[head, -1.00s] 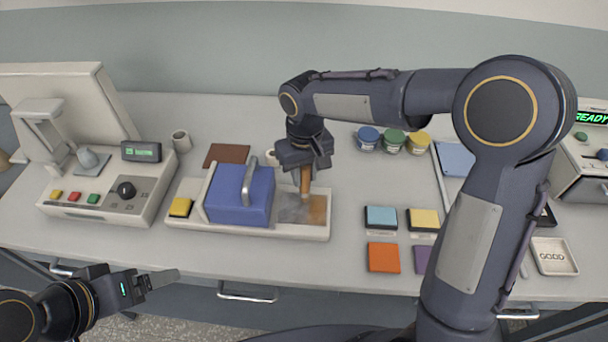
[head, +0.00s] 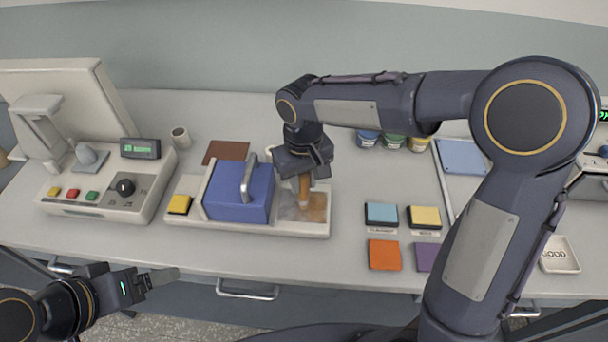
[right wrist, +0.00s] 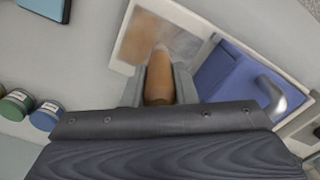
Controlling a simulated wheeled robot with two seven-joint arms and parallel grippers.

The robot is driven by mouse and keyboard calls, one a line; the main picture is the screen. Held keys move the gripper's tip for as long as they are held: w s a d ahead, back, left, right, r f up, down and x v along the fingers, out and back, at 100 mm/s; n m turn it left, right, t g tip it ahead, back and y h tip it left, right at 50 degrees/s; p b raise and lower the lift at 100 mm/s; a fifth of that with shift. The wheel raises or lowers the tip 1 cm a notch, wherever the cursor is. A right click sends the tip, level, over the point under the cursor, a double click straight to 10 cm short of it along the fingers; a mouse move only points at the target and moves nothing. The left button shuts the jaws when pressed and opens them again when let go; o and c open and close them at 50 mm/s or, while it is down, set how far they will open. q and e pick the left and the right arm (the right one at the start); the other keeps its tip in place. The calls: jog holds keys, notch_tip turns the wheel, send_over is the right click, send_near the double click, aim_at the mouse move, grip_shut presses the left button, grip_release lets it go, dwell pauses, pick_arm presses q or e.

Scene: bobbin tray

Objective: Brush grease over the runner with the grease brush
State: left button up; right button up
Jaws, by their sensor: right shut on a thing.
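The brush is over the runner (head: 318,208), a flat strip at the right end of a pale base. The runner looks tan on one part and grey on another. In the right wrist view the brush handle (right wrist: 160,78) sits between the fingers, with the runner (right wrist: 143,38) beyond it.
A blue block with a grey handle (head: 238,192) stands on the base just left of the runner. A yellow pad (head: 180,204) lies at its left end. Coloured pads (head: 384,254) lie to the right, lidded jars (head: 368,138) behind. A control console (head: 105,200) stands left.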

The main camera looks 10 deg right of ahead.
jog(key=shift+w+d+p, duration=0.25)
jog(key=shift+w+p, duration=0.2)
jog(key=shift+w, duration=0.35)
dwell(1.9)
jog(key=shift+s+a, duration=0.1)
jog(key=shift+s, duration=0.05)
jog(key=shift+s+a+f, duration=0.1)
jog(key=shift+s+a, duration=0.1)
jog(key=shift+s, duration=0.55)
jog(key=shift+s+a+b, duration=0.15)
jog(key=shift+s+b, duration=0.05)
jog(key=shift+s, duration=0.4)
jog(key=shift+s+a+b, duration=0.15)
jog(key=shift+s, duration=0.45)
